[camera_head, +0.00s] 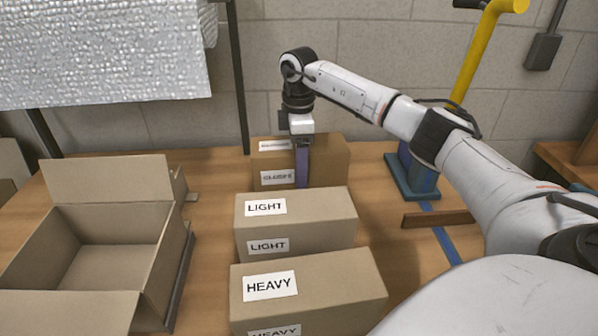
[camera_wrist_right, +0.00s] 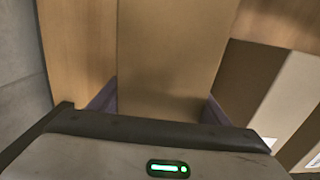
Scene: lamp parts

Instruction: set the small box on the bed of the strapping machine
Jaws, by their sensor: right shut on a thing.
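A small brown cardboard box (camera_head: 332,165) with two white labels, too blurred to read surely, stands at the back of the wooden table. My right gripper (camera_head: 302,170) points down over it, with a purple finger against its front face. In the right wrist view the box (camera_wrist_right: 172,50) fills the space between the two purple fingers of the right gripper (camera_wrist_right: 160,105), which is shut on it. The box appears to rest on the table, though its underside is hidden. A blue base with a yellow post (camera_head: 470,60), perhaps the strapping machine, stands to the right. My left gripper is out of view.
Boxes marked LIGHT (camera_head: 310,222) and HEAVY (camera_head: 335,285) stand in line in front of the small box. An open empty carton (camera_head: 105,178) is at the left. A low wooden strip (camera_head: 437,219) and blue tape (camera_head: 440,240) lie at the right. A wall stands behind.

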